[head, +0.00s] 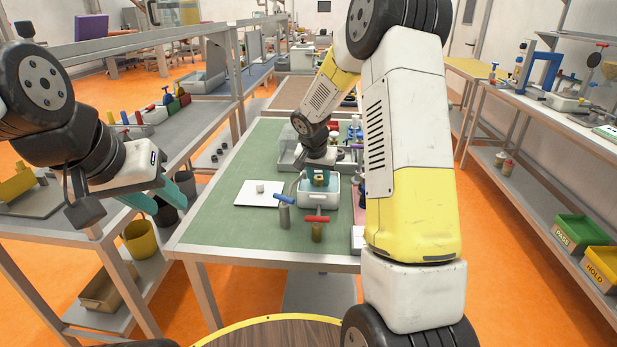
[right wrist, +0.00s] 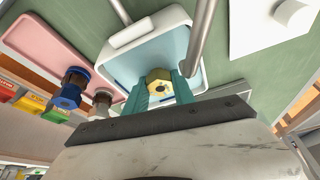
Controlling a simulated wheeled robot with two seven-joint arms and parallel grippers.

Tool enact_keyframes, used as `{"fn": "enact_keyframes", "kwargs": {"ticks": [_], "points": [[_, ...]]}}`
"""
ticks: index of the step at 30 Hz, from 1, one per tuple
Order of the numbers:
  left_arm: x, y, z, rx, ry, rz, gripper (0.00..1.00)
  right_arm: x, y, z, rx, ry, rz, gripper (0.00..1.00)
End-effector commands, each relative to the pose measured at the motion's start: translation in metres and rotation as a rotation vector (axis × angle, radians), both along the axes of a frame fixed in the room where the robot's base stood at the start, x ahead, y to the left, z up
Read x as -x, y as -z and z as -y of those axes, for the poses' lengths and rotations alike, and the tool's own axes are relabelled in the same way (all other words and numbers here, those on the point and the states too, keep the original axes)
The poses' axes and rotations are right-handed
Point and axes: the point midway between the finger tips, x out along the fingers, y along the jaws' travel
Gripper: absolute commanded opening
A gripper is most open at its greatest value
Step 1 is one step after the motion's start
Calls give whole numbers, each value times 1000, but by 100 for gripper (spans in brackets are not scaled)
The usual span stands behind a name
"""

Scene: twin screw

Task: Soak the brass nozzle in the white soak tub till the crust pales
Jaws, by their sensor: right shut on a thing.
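The white soak tub (head: 332,197) stands on the green bench top and holds pale blue liquid; its rim also shows in the right wrist view (right wrist: 112,62). My right gripper (head: 320,178) reaches down over the tub. In the right wrist view its teal fingers are shut on the brass nozzle (right wrist: 158,84), a yellow hex-shaped piece, within the tub's outline. I cannot tell how deep the nozzle sits in the liquid, and no clear crust shows. My left gripper (head: 160,196) is open and empty, left of the bench and away from the tub.
A blue-handled tool (head: 284,208) and a red-handled tool (head: 317,224) stand close in front of the tub. A white mat (head: 250,200) with a small white cylinder (head: 260,188) lies left. A pink tray (right wrist: 50,42) is beside the tub. The bench's front left is clear.

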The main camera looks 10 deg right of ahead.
Motion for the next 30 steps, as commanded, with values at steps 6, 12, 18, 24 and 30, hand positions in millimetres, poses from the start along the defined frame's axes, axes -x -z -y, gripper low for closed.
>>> {"fn": "enact_keyframes", "kwargs": {"ticks": [6, 12, 18, 24, 30], "points": [[0, 0, 0, 0, 0, 0, 36, 0, 0, 0, 0, 0, 1, 0], [0, 0, 0, 0, 0, 0, 36, 0, -1, 0, 0, 0, 1, 0], [0, 0, 0, 0, 0, 0, 36, -1, -9, 0, 0, 1, 3, 0], [0, 0, 0, 0, 0, 0, 36, -1, -21, 0, 0, 1, 3, 0], [0, 0, 0, 0, 0, 0, 36, -1, -33, 0, 0, 1, 2, 0]]}}
